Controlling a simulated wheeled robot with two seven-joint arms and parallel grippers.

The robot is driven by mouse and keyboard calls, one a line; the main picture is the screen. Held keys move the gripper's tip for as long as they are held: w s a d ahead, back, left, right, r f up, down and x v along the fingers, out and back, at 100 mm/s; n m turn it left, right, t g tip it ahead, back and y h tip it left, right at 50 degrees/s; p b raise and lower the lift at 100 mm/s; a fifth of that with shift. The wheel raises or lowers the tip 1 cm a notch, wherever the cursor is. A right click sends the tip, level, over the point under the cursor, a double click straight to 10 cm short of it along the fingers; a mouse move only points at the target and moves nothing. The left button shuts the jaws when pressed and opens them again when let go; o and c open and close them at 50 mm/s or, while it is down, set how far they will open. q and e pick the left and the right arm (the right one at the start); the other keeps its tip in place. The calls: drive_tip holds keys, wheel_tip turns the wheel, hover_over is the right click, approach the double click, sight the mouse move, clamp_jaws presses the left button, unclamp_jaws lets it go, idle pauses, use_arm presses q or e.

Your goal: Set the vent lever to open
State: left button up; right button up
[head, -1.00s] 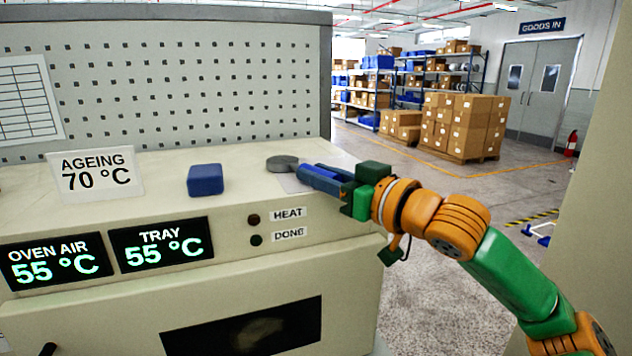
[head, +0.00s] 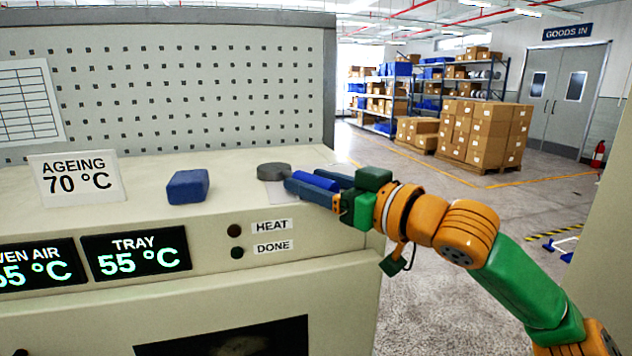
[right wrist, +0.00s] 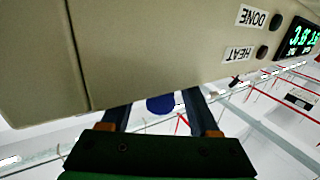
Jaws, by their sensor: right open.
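A grey round disc (head: 274,171) lies on a pale plate on top of the oven cabinet, near its right end. No part is clearly marked as the vent lever. My right gripper (head: 303,181) is open just right of the disc, low over the cabinet top, its dark blue fingers pointing left. A brighter blue piece (head: 313,181) shows between the fingers. In the right wrist view a rounded blue piece (right wrist: 160,103) also shows between the fingers. I cannot tell whether it touches them or belongs to the lever. My left gripper is not in view.
A blue block (head: 188,186) and an AGEING 70 °C sign (head: 78,178) stand on the cabinet top (head: 145,217). HEAT and DONE lamps and displays are on its front. A pegboard (head: 170,85) rises behind. Open floor (head: 430,235) lies to the right.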

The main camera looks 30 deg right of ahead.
drive_tip(key=shift+s+f+b, duration=0.15)
drive_tip(key=shift+b, duration=0.25)
drive_tip(key=s+b, duration=0.2)
drive_tip(key=s+f+b, duration=0.1)
drive_tip(key=b, duration=0.1)
drive_tip(key=shift+d, duration=0.35)
drive_tip(key=s, duration=0.1)
drive_tip(key=s+b, duration=0.1)
drive_tip(key=s, duration=0.1)
drive_tip(key=shift+d+r+b, duration=0.3)
drive_tip(key=shift+r+b, duration=0.1)
drive_tip(key=shift+s+r, duration=0.15)
drive_tip(key=shift+s, duration=0.2)
drive_tip(key=shift+r, duration=0.1)
